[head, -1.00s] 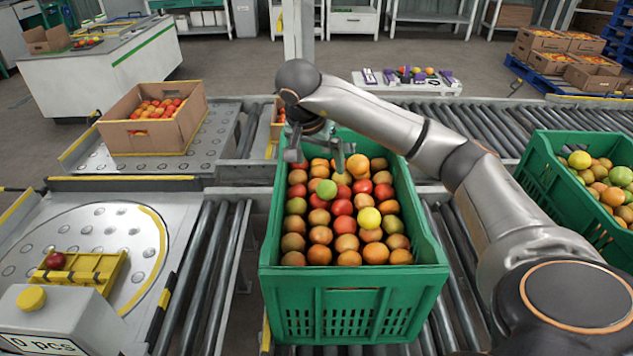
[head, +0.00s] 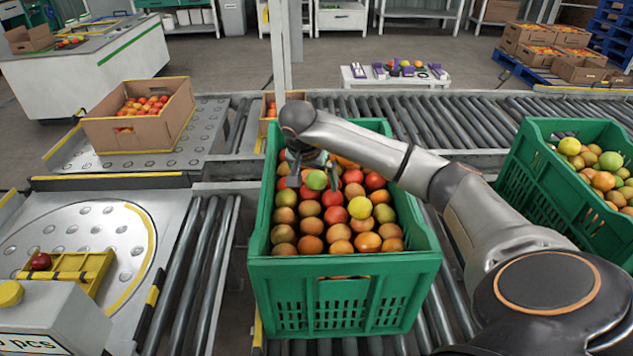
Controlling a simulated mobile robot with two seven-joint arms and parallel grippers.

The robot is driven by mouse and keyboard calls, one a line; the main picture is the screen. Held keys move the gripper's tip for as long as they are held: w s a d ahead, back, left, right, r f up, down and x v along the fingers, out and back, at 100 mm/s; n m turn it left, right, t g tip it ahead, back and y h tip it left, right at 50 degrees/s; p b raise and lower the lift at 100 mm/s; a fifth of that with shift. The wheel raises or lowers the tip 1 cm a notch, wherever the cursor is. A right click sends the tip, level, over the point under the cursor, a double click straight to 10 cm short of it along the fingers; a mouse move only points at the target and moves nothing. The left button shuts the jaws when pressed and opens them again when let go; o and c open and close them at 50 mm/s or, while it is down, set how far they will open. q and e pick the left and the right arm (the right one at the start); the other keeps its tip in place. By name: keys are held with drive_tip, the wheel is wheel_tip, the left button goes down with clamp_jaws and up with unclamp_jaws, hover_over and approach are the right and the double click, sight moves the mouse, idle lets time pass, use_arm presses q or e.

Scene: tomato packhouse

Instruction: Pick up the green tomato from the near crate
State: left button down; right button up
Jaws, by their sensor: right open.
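The near crate (head: 345,268) is green plastic and full of red, orange and brownish tomatoes. The green tomato (head: 317,180) lies on top of the pile, left of the middle and toward the back. My right gripper (head: 313,176) points down over it with its jaws open. One finger shows on each side of the green tomato; whether they touch it I cannot tell. The gripper hides part of the fruit behind it. My left gripper is not in view.
Another green crate (head: 530,190) of mixed tomatoes stands at the right. A cardboard box (head: 150,137) of red tomatoes is at the left, and a yellow holder (head: 95,268) with a red tomato is at the lower left. The near crate's walls surround my gripper.

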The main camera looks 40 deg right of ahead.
drive_tip(key=c, duration=1)
drive_tip(key=shift+r, duration=0.1)
